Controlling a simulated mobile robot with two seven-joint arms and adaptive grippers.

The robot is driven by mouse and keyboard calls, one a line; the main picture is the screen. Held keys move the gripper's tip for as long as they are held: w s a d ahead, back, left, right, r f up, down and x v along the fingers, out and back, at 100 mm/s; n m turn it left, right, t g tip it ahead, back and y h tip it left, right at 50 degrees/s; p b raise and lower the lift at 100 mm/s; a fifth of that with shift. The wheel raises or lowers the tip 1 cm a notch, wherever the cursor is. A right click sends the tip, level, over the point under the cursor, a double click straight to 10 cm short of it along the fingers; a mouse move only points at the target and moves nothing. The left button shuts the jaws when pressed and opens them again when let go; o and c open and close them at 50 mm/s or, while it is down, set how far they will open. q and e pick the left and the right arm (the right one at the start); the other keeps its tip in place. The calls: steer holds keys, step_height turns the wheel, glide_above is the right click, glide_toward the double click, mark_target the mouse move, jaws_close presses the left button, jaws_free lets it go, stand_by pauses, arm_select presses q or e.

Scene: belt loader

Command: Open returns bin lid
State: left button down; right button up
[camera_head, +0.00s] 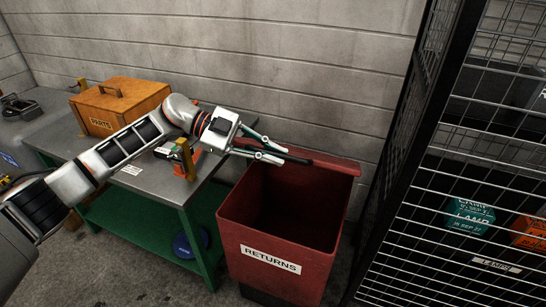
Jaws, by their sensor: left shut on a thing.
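The red returns bin (232,219) stands on the floor with a white RETURNS label on its front. Its mouth is uncovered and the dark inside shows. The red lid (338,164) is raised at the back of the bin, seen nearly edge-on by the wall. My left gripper (287,156) reaches in from the left over the bin's back left. It is shut on a dark bar at the lid's edge, seemingly its handle; the exact contact is small and partly hidden by the fingers. My right gripper is not in view.
A grey-topped green workbench (150,183) stands left of the bin, with an orange PARTS box (122,104) on it. A black wire-mesh cage (450,215) stands close on the right. A block wall (290,60) is behind. The bin's front is clear.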

arm_select(q)
steer(key=c, duration=2.1)
jaws_free()
steer(key=shift+w, duration=0.1)
steer(key=v, duration=1.2)
steer(key=shift+f, duration=0.1)
